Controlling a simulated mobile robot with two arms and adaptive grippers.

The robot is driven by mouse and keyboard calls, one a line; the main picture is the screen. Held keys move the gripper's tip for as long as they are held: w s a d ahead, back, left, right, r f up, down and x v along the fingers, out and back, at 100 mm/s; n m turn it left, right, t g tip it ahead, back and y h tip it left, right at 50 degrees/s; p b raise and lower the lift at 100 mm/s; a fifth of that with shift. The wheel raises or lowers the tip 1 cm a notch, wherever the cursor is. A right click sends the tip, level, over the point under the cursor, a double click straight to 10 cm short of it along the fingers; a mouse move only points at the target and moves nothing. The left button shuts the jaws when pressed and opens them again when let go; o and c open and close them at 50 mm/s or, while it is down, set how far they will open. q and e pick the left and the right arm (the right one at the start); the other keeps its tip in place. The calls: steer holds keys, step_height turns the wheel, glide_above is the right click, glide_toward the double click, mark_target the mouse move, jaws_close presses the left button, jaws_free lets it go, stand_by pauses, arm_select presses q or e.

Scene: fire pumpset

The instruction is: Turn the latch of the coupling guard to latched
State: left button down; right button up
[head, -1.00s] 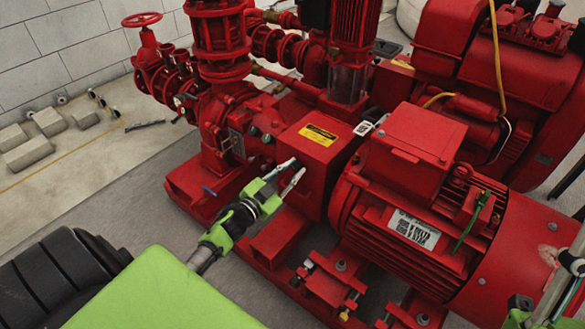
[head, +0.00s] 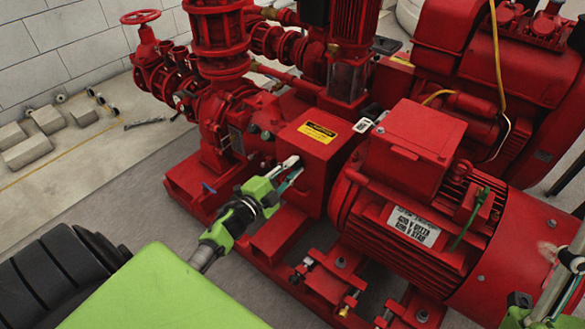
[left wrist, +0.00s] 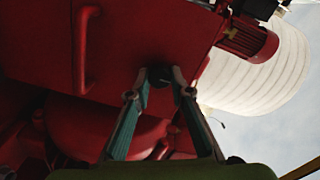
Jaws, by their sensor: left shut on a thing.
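The coupling guard is a red box with a yellow label (head: 313,150), between the pump and the motor in the head view. My left gripper (head: 291,165) reaches its front face from the left, and its fingers are close together. In the left wrist view the fingertips (left wrist: 160,78) close on a small dark knob, the latch (left wrist: 159,74), on the red guard face (left wrist: 140,35). The fingers hide most of the latch, so I cannot tell which way it is turned. Part of my right gripper (head: 535,306) shows at the lower right, cut by the frame edge.
The red motor (head: 415,215) stands right of the guard, and a red pump with pipes and a handwheel (head: 140,17) stands left and behind. Red base rails (head: 275,235) lie below. A red bar handle (left wrist: 82,50) shows beside the latch.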

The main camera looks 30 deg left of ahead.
stand_by(0.3)
arm_select(q)
steer(key=c, duration=1.8)
jaws_free()
steer(key=shift+s, duration=0.1)
steer(key=s, duration=0.8)
steer(key=s+a, duration=0.1)
steer(key=s, duration=0.3)
steer(key=shift+w, duration=0.1)
